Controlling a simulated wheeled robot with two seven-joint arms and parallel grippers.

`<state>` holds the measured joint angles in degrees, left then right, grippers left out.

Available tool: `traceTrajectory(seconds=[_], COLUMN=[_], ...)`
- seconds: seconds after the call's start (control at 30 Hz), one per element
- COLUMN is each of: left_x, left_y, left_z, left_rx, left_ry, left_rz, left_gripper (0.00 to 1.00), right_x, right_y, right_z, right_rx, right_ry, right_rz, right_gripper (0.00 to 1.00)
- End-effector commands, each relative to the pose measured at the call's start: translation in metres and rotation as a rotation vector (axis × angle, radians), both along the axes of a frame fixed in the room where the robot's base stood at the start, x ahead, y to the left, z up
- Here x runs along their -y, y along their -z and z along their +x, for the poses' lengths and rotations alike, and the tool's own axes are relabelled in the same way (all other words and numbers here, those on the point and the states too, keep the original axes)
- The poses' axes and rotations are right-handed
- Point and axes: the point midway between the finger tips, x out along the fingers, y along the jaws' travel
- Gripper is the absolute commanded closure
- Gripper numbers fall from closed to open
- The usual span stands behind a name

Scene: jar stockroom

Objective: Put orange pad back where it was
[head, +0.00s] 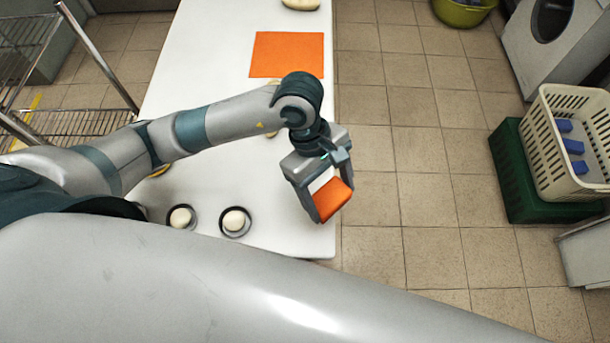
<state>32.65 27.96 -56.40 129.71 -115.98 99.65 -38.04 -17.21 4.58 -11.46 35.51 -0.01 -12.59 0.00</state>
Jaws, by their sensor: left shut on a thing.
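My left gripper (322,190) is shut on the orange pad (334,199), a small block-like piece with a pale upper part between the fingers. The gripper points down at the right edge of the white table (285,195); its exact height above the table is hard to tell. A flat orange square mat (287,54) lies farther back on the table, apart from the gripper. My right gripper is not in view.
Two dark round dishes with pale round items, one left (181,217) and one right (235,222), stand near the table's front. A cream basket (560,185) with blue blocks sits on a green crate (508,170) at right. Tiled floor lies between.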

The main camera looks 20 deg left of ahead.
Motion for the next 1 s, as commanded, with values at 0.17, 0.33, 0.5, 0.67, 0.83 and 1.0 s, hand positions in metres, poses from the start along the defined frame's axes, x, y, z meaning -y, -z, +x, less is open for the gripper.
traceTrajectory(seconds=[0.17,0.33,0.5,0.67,0.83,1.0], left_x=[-0.009,-0.029,-0.051,-0.070,-0.080,-0.082], left_y=[0.006,0.020,0.040,0.056,0.067,0.070], left_z=[0.009,0.027,0.050,0.069,0.081,0.083], left_rx=[-0.003,-0.005,-0.005,-0.004,-0.002,0.000], left_ry=[-0.006,-0.008,-0.007,-0.006,-0.002,-0.001], left_rz=[0.003,0.005,0.004,0.002,0.000,0.000], left_gripper=[0.51,0.51,0.51,0.51,0.51,0.51], right_x=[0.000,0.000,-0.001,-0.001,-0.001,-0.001], right_y=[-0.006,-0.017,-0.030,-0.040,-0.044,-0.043], right_z=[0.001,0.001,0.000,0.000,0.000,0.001], right_rx=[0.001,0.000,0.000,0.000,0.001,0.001], right_ry=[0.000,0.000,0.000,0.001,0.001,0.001], right_rz=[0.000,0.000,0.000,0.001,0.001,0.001], right_gripper=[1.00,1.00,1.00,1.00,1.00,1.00])
